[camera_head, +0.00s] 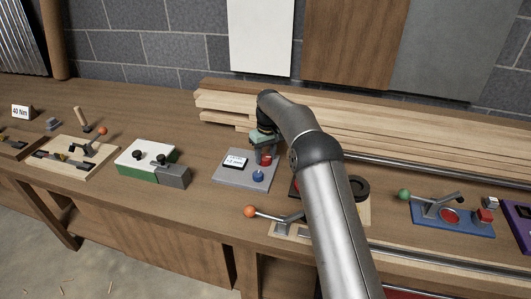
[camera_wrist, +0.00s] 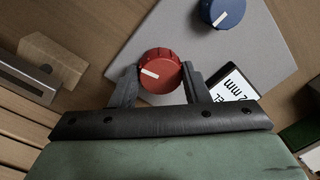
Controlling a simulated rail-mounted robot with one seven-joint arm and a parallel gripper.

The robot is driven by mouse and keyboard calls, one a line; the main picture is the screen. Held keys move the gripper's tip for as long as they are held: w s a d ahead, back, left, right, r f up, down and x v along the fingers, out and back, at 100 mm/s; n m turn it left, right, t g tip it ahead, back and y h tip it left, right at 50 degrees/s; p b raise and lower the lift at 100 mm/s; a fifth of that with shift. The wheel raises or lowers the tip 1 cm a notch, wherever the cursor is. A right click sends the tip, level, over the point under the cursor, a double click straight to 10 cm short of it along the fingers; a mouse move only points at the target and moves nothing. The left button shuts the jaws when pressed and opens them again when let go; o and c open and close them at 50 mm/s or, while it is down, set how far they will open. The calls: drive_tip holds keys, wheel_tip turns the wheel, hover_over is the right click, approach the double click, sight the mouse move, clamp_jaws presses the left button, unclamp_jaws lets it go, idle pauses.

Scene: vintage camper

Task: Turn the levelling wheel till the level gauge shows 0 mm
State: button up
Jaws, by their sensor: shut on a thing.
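A grey plate (camera_head: 238,180) on the bench carries a small gauge display (camera_head: 235,161), a red knob (camera_head: 267,160) and a blue knob (camera_head: 258,176). My gripper (camera_wrist: 158,82) is shut on the red knob, one finger on each side. The red knob (camera_wrist: 161,70) has a white pointer mark, and so does the blue knob (camera_wrist: 222,12), which stands apart from my fingers. Which knob is the levelling wheel is not labelled in view.
A lever with an orange ball (camera_head: 250,211) stands in front of the plate. A green and white box (camera_head: 145,160) with a grey block is at left. Stacked planks (camera_head: 400,126) lie behind. A blue board (camera_head: 450,217) with a green-balled lever is at right.

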sight(267, 155)
drive_tip(key=n+p, duration=0.1)
drive_tip(key=n, duration=0.5)
drive_tip(key=shift+n, duration=0.3)
idle(0.4)
drive_tip(key=o, duration=1)
drive_tip(key=r+p, duration=0.1)
drive_tip(key=r, duration=0.4)
drive_tip(key=r+p, duration=0.2)
drive_tip(key=r, duration=0.4)
drive_tip(key=w+r+p, duration=0.1)
drive_tip(key=r+p, duration=0.1)
drive_tip(key=r, duration=0.4)
drive_tip(key=shift+d+r, duration=0.2)
drive_tip(key=shift+r, duration=0.05)
